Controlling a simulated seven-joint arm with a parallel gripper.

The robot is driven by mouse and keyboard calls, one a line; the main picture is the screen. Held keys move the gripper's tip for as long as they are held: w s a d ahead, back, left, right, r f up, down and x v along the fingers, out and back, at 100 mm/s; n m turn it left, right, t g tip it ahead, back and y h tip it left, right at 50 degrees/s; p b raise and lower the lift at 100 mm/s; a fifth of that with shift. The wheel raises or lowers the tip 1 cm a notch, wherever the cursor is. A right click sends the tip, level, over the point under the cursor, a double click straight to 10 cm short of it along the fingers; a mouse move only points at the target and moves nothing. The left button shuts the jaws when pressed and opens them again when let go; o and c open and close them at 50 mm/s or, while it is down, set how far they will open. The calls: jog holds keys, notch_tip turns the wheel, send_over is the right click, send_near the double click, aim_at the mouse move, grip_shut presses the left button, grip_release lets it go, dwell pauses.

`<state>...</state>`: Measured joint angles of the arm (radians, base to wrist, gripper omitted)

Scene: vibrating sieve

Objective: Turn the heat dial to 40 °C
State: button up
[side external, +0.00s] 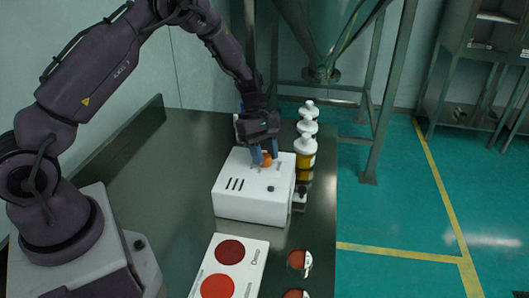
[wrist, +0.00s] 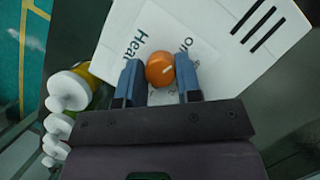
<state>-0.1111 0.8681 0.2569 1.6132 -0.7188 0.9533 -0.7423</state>
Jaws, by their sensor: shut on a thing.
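The heat dial is an orange round knob (wrist: 160,70) with a short pale mark on its face. It sits on top of a white box (side external: 252,205). In the side view the knob (side external: 262,158) shows partly between the fingers. My gripper (wrist: 160,82) points down over the box and is shut on the knob, one blue finger on each side. Printed letters reading "Heat" and part of "Off" show beside the knob in the wrist view. The rest of the dial's scale is hidden or too small to read.
Several white-capped bottles (side external: 306,145) stand close along the box's right side. A white panel with two red discs (side external: 256,262) lies in front. Small round items (side external: 297,259) lie at the table's right edge. The dark table (side external: 135,165) is clear left of the box.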

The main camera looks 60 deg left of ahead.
jog(key=m+g, duration=0.1)
jog(key=m, duration=0.4)
jog(key=shift+w+g, duration=0.1)
jog(key=shift+g, duration=0.3)
jog(key=m+g+y, duration=0.1)
jog(key=m, duration=0.3)
jog(key=shift+y, duration=0.3)
jog(key=shift+m, duration=0.3)
jog(key=o, duration=0.9)
jog(key=v, duration=1.3)
jog(key=shift+w, duration=0.3)
jog(key=shift+d, duration=0.1)
